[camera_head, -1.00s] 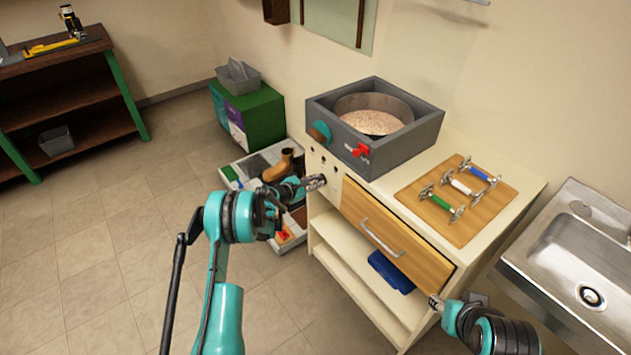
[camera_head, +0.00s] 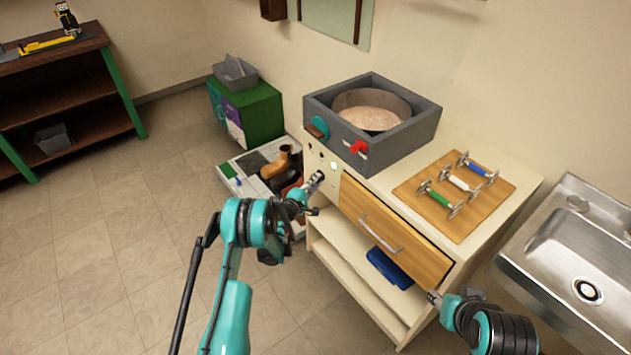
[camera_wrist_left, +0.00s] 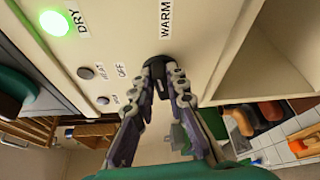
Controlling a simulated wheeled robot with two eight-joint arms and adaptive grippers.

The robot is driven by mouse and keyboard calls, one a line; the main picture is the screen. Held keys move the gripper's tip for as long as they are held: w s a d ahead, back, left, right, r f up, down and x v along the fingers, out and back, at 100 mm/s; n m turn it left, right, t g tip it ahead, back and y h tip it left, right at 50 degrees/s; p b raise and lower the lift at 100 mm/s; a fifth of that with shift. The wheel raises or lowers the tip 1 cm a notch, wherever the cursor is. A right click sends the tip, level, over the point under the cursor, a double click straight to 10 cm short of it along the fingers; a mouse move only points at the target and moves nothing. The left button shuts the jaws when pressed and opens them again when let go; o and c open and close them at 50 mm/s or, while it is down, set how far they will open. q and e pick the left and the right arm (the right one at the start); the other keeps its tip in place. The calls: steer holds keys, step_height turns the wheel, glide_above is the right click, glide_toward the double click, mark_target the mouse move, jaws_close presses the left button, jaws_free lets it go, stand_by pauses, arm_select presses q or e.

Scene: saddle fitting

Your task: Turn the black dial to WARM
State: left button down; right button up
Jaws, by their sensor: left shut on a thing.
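The black dial (camera_wrist_left: 183,75) is on the cream cabinet's front panel. In the left wrist view the label WARM (camera_wrist_left: 165,20) is just above it, and OFF and DRY are to its left. My left gripper (camera_wrist_left: 172,82) is shut on the dial, one finger on each side; its marker is partly hidden, so I cannot tell exactly where it points. In the head view this gripper (camera_head: 317,180) is against the panel. A round lamp (camera_wrist_left: 54,22) beside DRY glows green. My right gripper (camera_head: 435,297) is near the cabinet's lower right corner; its jaws are too small to read.
A grey box (camera_head: 395,150) with a round pan and red handle stands on the cabinet. A drawer (camera_head: 395,235) with a bar handle is right of the panel. A wooden board (camera_head: 415,198) holds several coloured-handled tools. A sink (camera_head: 545,245) is at right. Boots stand on a floor tray (camera_head: 240,170).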

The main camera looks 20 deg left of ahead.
arm_select(q)
steer(key=shift+f+m+t, duration=0.25)
steer(key=shift+m+t, duration=0.15)
steer(key=shift+m, duration=0.6)
steer(key=c, duration=1.5)
jaws_free()
steer(key=shift+c, duration=0.2)
